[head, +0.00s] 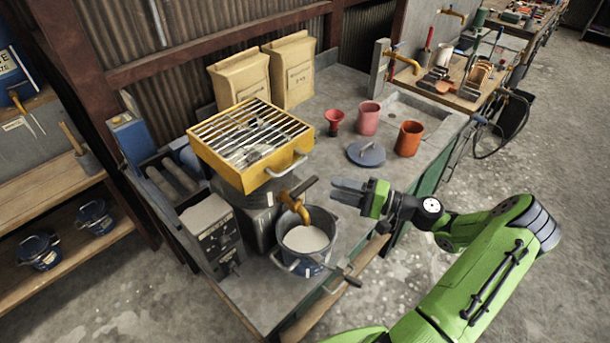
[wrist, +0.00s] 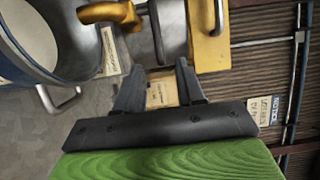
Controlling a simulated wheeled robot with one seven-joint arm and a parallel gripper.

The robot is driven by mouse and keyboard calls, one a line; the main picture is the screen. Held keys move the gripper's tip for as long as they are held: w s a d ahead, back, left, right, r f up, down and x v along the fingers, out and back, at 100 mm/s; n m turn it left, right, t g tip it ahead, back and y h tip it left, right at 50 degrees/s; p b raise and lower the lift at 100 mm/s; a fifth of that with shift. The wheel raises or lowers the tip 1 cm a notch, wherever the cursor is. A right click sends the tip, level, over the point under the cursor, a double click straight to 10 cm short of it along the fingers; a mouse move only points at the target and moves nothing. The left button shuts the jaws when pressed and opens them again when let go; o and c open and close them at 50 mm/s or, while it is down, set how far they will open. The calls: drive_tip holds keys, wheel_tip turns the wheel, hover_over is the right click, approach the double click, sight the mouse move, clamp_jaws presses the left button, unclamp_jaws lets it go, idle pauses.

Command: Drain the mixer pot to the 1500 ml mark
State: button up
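The mixer has a yellow box with a wire grate (head: 248,140) on top of a grey drum. A yellow tap (head: 293,204) with a brownish handle juts from its front; it also shows in the wrist view (wrist: 108,13). A dark blue bucket (head: 312,262) stands beneath the tap, with pale grey material (head: 305,239) inside; its rim shows in the wrist view (wrist: 72,78). I cannot read any 1500 ml mark or see whether anything flows. My gripper (head: 345,190) is just right of the tap handle, apart from it, its fingers spread and empty (wrist: 158,88).
A control box (head: 212,235) stands left of the bucket. A tool handle (head: 345,276) sticks out at the bucket's right. A grey lid (head: 366,153), a red funnel (head: 334,121), a pink cup (head: 368,118) and an orange cup (head: 409,138) stand behind my gripper. Two paper bags (head: 290,70) stand at the back.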

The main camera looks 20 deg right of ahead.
sight(314, 183)
drive_tip(key=p+x, duration=0.1)
drive_tip(key=x, duration=0.9)
drive_tip(key=shift+w, duration=0.1)
clamp_jaws()
